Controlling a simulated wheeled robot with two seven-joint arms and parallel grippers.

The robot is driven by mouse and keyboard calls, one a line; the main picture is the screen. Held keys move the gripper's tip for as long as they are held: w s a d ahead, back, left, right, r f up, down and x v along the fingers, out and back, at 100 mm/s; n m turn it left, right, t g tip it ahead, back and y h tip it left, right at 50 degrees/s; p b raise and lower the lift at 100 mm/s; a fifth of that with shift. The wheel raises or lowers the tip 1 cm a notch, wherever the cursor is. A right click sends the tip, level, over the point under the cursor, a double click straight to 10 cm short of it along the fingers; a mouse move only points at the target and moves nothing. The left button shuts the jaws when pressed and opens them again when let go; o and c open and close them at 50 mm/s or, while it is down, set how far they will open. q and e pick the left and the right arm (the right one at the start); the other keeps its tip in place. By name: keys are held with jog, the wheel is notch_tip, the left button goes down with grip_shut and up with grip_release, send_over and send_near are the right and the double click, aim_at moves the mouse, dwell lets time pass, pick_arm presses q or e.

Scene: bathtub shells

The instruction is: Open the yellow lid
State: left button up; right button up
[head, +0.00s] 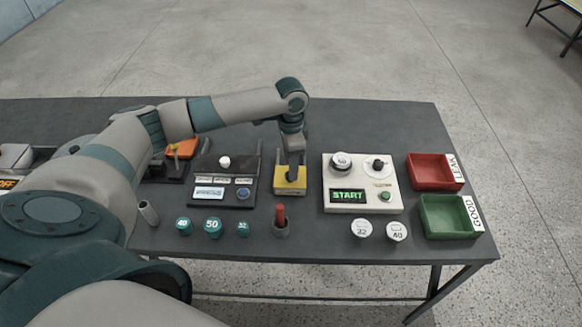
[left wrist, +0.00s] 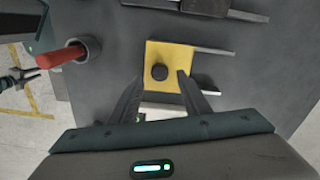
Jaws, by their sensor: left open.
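The yellow lid (head: 281,187) is a small square plate near the middle of the table. In the left wrist view the yellow lid (left wrist: 180,57) has a round dark knob (left wrist: 159,73) on top and looks closed. My left gripper (head: 292,176) points down over the lid. In the left wrist view the left gripper (left wrist: 160,84) is open and empty, with its two fingers apart on either side of the knob's near side. Whether the fingertips touch the lid cannot be told. My right gripper is not seen clearly in either view.
A holder with a red-handled item (head: 281,216) stands in front of the lid. A dark button panel (head: 222,200) lies left, and a white START panel (head: 360,208) right. Red (head: 430,170) and green (head: 447,216) trays are at the right end. Teal and white caps line the front.

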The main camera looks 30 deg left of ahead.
pick_arm(q)
jog(key=shift+f, duration=1.55)
jog(key=shift+c, duration=0.6)
grip_shut()
jog(key=w+a, duration=0.1)
jog(key=w, duration=0.1)
jog(key=w+a, duration=0.2)
jog(key=w+a+b, duration=0.1)
jog(key=w, duration=0.2)
jog(key=shift+a, duration=0.15)
jog(key=shift+o, duration=0.6)
grip_release()
jog(key=shift+r, duration=0.1)
